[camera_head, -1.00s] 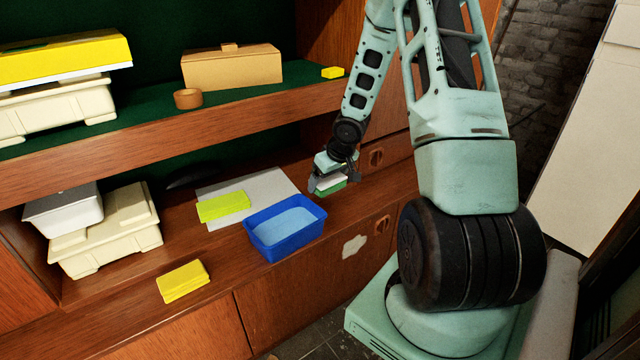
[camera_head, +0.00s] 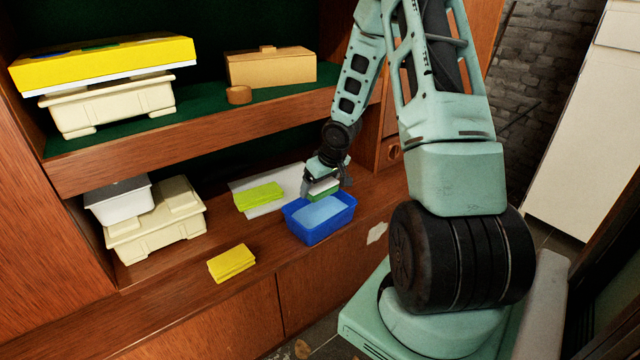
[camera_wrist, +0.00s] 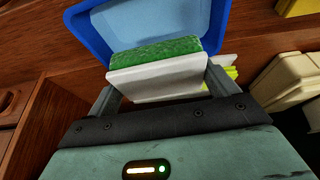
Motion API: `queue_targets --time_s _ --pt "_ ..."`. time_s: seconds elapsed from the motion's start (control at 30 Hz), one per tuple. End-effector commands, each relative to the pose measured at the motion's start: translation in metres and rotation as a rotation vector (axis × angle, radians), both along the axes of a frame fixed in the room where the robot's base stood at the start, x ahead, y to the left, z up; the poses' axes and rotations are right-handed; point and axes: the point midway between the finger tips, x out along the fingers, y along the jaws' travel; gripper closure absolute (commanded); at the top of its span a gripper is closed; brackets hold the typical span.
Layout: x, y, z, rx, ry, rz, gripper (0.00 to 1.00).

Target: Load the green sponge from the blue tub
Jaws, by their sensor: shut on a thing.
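The green sponge (camera_head: 325,195) has a white layer on one side. It is held between the fingers of my gripper (camera_head: 324,186), by the back rim of the blue tub (camera_head: 322,234) in the head view. In the wrist view the green sponge (camera_wrist: 155,54) lies across the gap between the two fingers of my gripper (camera_wrist: 158,84), with the blue tub (camera_wrist: 90,35) just beyond it. The tub stands on the wooden ledge, and its light blue inside shows no other object. I cannot tell how high the sponge is above the rim.
A yellow-green block (camera_head: 259,196) lies on a grey sheet (camera_head: 289,178) left of the tub. A yellow block (camera_head: 231,262) is near the ledge's front edge. Cream boxes (camera_head: 157,230) stand further left. A shelf (camera_head: 200,147) overhangs the back.

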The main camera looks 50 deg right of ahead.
Motion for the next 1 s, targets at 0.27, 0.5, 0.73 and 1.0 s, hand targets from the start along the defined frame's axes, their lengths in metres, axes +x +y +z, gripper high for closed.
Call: queue_targets --time_s 0.27,0.5,0.73,1.0 --pt "0.000 0.000 -0.029 0.000 0.000 -0.001 0.33" --pt "0.000 0.000 -0.050 0.001 0.000 -0.001 0.33" --pt "0.000 0.000 -0.072 0.000 0.000 0.000 0.33" --pt "0.000 0.000 -0.087 0.000 0.000 -0.001 0.33"
